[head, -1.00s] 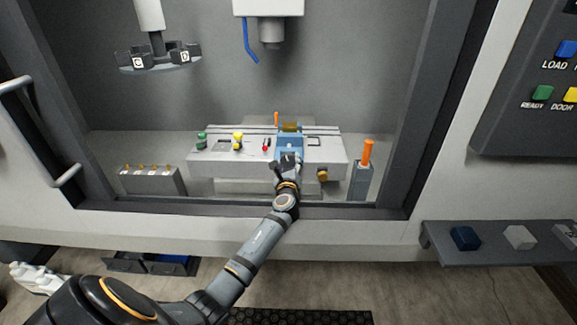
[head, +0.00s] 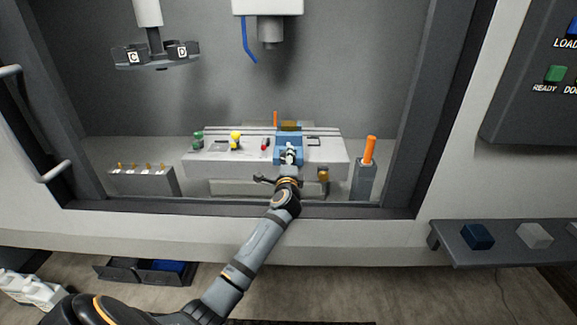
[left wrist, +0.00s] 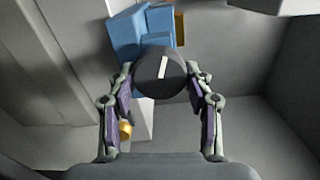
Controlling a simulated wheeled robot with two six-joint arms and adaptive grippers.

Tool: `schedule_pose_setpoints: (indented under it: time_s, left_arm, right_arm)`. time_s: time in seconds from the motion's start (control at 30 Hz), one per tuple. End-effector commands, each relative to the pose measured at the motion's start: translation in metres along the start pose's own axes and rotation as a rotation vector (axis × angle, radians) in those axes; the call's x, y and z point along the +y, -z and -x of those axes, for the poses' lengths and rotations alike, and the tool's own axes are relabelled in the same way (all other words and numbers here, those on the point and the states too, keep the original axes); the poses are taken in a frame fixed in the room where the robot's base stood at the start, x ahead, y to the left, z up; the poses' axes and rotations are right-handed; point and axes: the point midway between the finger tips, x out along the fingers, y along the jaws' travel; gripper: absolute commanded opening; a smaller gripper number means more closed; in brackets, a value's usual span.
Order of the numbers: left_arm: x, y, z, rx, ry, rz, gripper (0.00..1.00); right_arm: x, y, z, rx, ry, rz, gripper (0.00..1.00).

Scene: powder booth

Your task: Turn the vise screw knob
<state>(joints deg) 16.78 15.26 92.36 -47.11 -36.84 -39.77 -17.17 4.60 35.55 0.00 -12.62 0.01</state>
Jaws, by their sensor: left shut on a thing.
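The vise screw knob (left wrist: 150,79) is a dark round disc with a white mark that tilts slightly right of upright in the left wrist view. My left gripper (left wrist: 160,74) is shut on it, one finger at each side. Behind it stands the blue vise (left wrist: 124,34), which also shows in the head view (head: 288,139) on the grey machine table (head: 225,163). In the head view my left gripper (head: 290,160) is at the vise's front and hides the knob. My right gripper is in neither view.
An orange-handled tool (head: 369,151) stands in a holder right of the table. Green, yellow and red parts sit on the table's left half. A small rack (head: 142,181) stands at left. The dark door frame (head: 240,208) surrounds the opening, and a spindle hangs above.

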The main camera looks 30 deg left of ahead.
Motion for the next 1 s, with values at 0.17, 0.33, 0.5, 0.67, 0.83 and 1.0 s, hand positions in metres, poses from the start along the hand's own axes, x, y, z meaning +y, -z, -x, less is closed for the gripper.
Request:
schedule_pose_setpoints:
  time_s: [0.17,0.33,0.5,0.67,0.83,1.0]
  left_arm:
    - [0.004,0.0,0.0,-0.001,-0.001,0.166,0.2]
    - [0.003,0.0,0.0,0.0,0.0,0.327,0.2]
    - [0.003,0.0,0.0,0.0,-0.001,0.488,0.2]
    - [0.002,0.0,0.0,0.0,-0.001,0.635,0.2]
    - [0.002,-0.001,0.0,-0.001,-0.001,0.771,0.2]
    - [0.001,-0.001,0.0,0.0,-0.002,0.88,0.2]
  right_arm:
    - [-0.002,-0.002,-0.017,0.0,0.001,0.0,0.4]
    - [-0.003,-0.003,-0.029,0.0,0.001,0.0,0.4]
    - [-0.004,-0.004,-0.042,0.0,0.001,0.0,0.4]
    - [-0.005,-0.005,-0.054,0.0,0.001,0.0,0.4]
    - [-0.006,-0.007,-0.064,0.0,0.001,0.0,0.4]
    - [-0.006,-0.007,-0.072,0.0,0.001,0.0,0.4]
